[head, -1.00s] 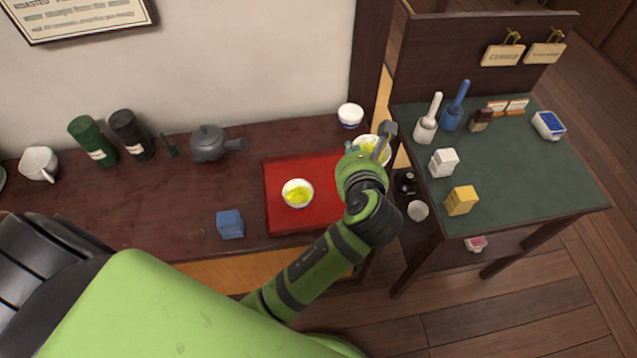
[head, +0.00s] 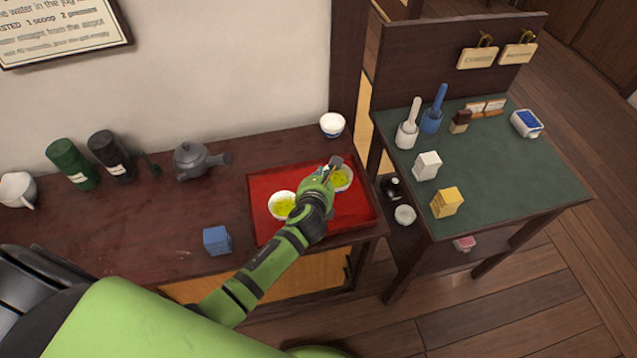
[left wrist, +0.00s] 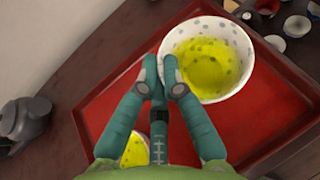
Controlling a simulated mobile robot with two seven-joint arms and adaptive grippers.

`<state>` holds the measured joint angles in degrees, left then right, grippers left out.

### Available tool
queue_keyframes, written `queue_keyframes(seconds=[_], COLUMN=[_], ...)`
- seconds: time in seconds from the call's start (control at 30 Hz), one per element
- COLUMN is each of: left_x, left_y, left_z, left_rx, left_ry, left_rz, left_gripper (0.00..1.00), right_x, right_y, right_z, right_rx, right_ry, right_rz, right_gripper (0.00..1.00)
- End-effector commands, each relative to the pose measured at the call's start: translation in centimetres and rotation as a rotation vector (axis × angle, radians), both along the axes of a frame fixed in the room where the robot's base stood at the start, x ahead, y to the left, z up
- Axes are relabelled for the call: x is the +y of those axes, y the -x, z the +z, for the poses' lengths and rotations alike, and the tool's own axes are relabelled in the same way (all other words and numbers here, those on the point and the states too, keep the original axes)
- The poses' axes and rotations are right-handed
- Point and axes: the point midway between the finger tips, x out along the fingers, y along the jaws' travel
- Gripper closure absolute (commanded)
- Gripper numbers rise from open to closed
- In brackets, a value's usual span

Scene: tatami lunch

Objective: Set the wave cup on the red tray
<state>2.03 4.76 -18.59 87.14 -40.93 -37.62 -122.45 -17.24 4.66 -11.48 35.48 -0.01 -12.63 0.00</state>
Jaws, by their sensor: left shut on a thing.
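My left gripper (head: 331,172) is shut on the rim of a white cup of yellow-green tea, which I take as the wave cup (head: 342,178). In the left wrist view this cup (left wrist: 208,60) looks upright, with small grey-blue marks inside; I cannot make out waves. It is over the back right part of the red tray (head: 352,212); whether its base touches the tray I cannot tell. A second tea cup (head: 282,205) stands on the tray's left part, partly hidden by my gripper in the left wrist view (left wrist: 135,151). My right gripper is not in view.
A white and blue cup (head: 332,125) stands behind the tray. A grey teapot (head: 190,161) and a blue block (head: 217,241) are to the left. A green-topped side table (head: 500,165) with several items stands to the right. The tray's front right is clear.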

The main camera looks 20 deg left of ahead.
Motion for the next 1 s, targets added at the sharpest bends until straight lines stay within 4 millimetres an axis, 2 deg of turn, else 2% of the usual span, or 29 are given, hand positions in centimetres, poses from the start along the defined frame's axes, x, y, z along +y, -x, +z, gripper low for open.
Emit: queue_keyframes(seconds=[0.17, 0.4, 0.83, 0.87, 0.9, 1.0], left_x=[0.9, 0.8, 0.8, 0.8, 0.8, 0.8], left_y=[-0.5, -0.4, -0.4, -0.4, -0.4, -0.4], left_z=[-0.9, -4.2, -4.8, -4.8, -4.7, -4.7], left_rx=[-0.001, 0.0, -0.001, 0.0, 0.0, 0.0], left_ry=[0.002, 0.003, 0.001, 0.0, 0.0, 0.0], left_rz=[0.0, 0.0, -0.002, -0.001, -0.001, -0.001], left_gripper=[1.0, 1.0, 1.0, 0.8, 0.68, 0.68], right_x=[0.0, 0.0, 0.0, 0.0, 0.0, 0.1], right_y=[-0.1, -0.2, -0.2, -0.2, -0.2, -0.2], right_z=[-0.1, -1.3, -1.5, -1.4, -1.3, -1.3], right_rx=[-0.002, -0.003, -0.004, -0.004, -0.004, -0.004], right_ry=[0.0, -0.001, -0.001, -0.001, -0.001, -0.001], right_rz=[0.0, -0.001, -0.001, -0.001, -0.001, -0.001], right_gripper=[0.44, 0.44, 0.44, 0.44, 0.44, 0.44])
